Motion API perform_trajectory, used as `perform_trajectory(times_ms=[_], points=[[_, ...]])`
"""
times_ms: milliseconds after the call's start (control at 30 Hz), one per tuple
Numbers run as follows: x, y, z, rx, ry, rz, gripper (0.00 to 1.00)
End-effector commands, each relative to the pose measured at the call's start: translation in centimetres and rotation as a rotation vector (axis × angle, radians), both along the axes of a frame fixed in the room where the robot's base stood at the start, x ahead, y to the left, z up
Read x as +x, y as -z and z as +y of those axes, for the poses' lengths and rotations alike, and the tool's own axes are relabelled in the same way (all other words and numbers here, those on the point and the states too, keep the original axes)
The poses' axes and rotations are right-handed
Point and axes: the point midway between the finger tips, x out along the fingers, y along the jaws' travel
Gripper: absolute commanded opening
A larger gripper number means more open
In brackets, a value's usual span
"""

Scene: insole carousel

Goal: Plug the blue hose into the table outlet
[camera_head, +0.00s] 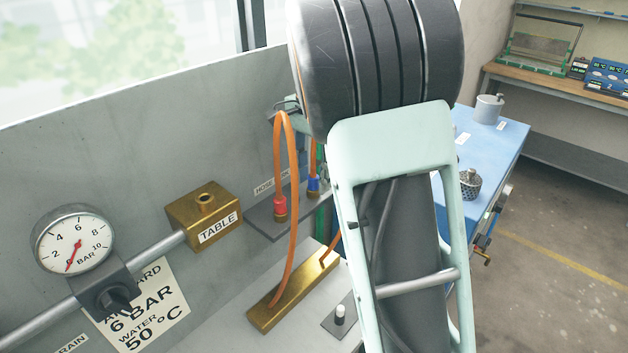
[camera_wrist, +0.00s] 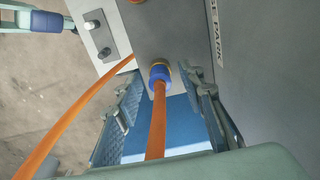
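The blue hose is an orange hose with a blue collar (camera_head: 313,185); it is parked upright on the grey hose-park plate. In the wrist view its blue-and-brass end (camera_wrist: 159,70) lies between the fingertips of my gripper (camera_wrist: 160,82). The fingers are spread, with a visible gap at the left one; contact at the right one cannot be told. In the head view my arm hides most of the gripper. The table outlet (camera_head: 205,201) is a brass block labelled TABLE, with a round port on top, on the wall pipe left of the hose park. Its port looks empty.
A red-collared hose (camera_head: 280,206) stands beside the blue one, its orange loop rising high. A brass manifold (camera_head: 292,292) lies on the bench below. The pressure gauge (camera_head: 73,239) is at left. A blue table (camera_head: 510,142) stands at right.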

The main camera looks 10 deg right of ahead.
Motion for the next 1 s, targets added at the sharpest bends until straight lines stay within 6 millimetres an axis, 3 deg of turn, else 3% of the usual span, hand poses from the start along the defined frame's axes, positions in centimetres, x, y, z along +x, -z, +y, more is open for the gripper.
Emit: perform_trajectory(times_ms=[567, 900, 1000], points=[[-0.01, 0.01, -0.01, 0.0, 0.0, 0.0, 0.36], [0.0, -0.01, 0.0, 0.0, 0.0, 0.0, 0.01], [0.0, -0.01, 0.0, 0.0, 0.0, 0.0, 0.0]])
